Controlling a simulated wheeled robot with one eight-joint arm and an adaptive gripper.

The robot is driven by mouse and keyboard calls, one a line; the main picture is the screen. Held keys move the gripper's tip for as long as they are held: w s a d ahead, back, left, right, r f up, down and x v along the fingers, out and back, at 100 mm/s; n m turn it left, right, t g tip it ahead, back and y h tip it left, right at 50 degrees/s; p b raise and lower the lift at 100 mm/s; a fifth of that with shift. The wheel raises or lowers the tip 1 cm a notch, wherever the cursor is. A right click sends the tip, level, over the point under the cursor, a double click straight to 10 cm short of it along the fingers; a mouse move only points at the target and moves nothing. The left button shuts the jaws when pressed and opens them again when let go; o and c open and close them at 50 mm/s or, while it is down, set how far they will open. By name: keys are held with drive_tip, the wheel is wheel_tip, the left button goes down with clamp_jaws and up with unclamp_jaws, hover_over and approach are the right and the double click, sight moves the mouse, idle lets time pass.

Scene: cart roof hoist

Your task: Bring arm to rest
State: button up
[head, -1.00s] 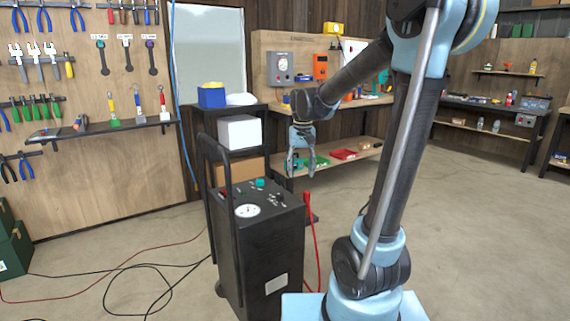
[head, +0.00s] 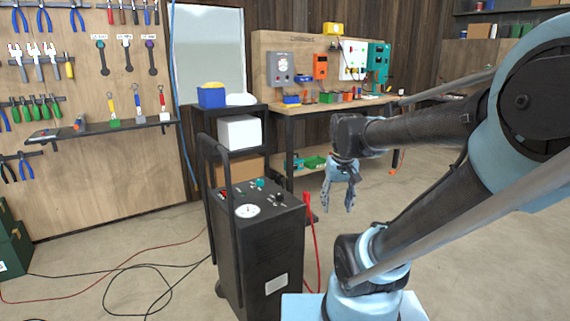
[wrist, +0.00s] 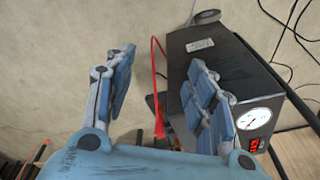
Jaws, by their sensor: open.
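My gripper (head: 338,190) hangs fingers down in the head view, to the right of a black wheeled cart unit and apart from it. Its two fingers also show in the wrist view (wrist: 160,95), spread apart with nothing between them. The black cart unit (head: 262,240) has a round white gauge, small knobs and a tall handle on its left. In the wrist view the cart unit (wrist: 225,70) lies partly behind the right finger.
A red cable with a clamp (head: 311,230) hangs at the cart's right side. Black and red cables (head: 130,285) lie on the floor at the left. A workbench (head: 300,107) and a shelf rack (head: 200,150) stand behind. Floor is open at the right.

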drive_tip(key=s+d+f, duration=0.3)
drive_tip(key=s+f, duration=0.3)
drive_tip(key=s, duration=0.1)
drive_tip(key=shift+s+f+t, duration=0.3)
drive_tip(key=shift+s+f, duration=0.05)
drive_tip(key=shift+f, duration=0.05)
idle(0.6)
